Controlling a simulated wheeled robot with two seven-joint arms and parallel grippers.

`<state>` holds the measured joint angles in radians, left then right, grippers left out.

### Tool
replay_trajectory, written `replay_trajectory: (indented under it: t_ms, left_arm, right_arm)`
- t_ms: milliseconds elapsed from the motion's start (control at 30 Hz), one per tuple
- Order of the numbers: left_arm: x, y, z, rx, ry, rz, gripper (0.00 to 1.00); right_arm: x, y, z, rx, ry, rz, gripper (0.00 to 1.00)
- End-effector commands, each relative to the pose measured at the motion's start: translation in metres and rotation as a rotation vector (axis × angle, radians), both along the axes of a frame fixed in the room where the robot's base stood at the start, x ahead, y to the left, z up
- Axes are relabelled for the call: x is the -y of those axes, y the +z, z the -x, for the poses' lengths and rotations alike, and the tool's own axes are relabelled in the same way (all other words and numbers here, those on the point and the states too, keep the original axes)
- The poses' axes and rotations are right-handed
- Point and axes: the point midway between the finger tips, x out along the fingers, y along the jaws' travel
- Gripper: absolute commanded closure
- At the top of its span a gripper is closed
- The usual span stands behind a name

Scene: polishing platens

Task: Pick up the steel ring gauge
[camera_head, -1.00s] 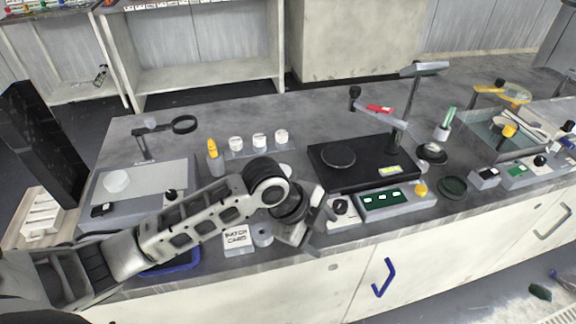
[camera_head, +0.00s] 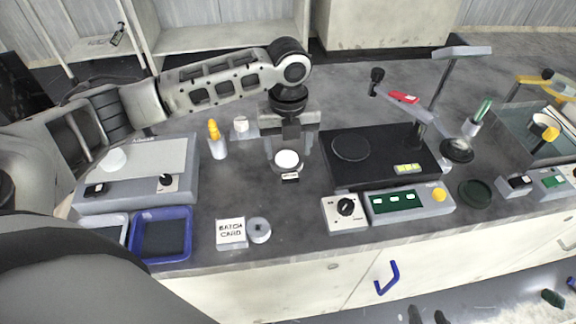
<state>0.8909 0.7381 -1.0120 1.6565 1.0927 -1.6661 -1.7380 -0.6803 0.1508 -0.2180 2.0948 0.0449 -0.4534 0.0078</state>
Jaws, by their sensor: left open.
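A small grey metal ring (camera_head: 259,230) with a hole in its middle lies near the front edge of the bench, just right of the batch card (camera_head: 231,232). It looks like the steel ring gauge. My left gripper (camera_head: 290,162) points down, open, behind and a little right of the ring, clearly apart from it. A round white piece (camera_head: 287,158) with a small dark label in front shows between its fingers. I cannot tell whether the fingers touch that piece. My right gripper is not in view.
Two blue and white trays, the blue one (camera_head: 162,236) nearer the ring, stand to its left. A control box with a black knob (camera_head: 345,212) stands to its right. A black platen unit (camera_head: 380,156) is behind that. The bench between gripper and ring is clear.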

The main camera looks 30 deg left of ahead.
Motion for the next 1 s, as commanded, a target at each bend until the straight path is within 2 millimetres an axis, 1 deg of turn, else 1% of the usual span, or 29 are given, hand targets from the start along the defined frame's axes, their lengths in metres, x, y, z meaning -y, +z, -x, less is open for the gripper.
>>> replay_trajectory:
  t_ms: [33,100,267,500,600,700,867,900,967,1000]
  left_arm:
    - [0.0,-0.008,0.0,-0.002,0.001,0.0,0.38]
    - [0.0,-0.014,0.0,-0.001,0.001,0.0,0.38]
    - [0.001,-0.023,0.0,0.001,0.001,0.001,0.38]
    - [0.004,-0.058,0.002,-0.001,0.001,0.001,0.38]
    - [0.004,-0.068,0.002,0.001,0.0,-0.001,0.38]
    - [0.003,-0.071,0.002,0.002,0.0,-0.001,0.38]
    - [0.003,-0.071,0.002,0.002,0.0,0.0,0.38]
    - [0.003,-0.071,0.002,0.002,0.0,0.0,0.44]
    - [0.004,-0.07,0.002,0.002,0.0,0.0,0.6]
    - [0.004,-0.07,0.002,0.002,0.0,0.0,0.72]
  right_arm:
    - [0.0,0.0,-0.001,0.003,0.0,-0.002,0.64]
    - [0.0,0.002,-0.001,0.005,0.0,-0.003,0.64]
    - [-0.001,0.003,-0.003,0.01,-0.002,-0.006,0.64]
    - [-0.002,0.004,-0.004,0.013,-0.008,-0.013,0.64]
    - [-0.002,0.004,-0.005,0.013,-0.008,-0.013,0.64]
    - [-0.002,0.004,-0.005,0.014,-0.008,-0.013,0.64]
    - [-0.002,0.004,-0.005,0.014,-0.008,-0.013,0.64]
    - [-0.002,0.005,-0.005,0.014,-0.008,-0.013,0.64]
    - [-0.002,0.005,-0.005,0.014,-0.008,-0.013,0.64]
    - [-0.002,0.005,-0.005,0.014,-0.008,-0.012,0.64]
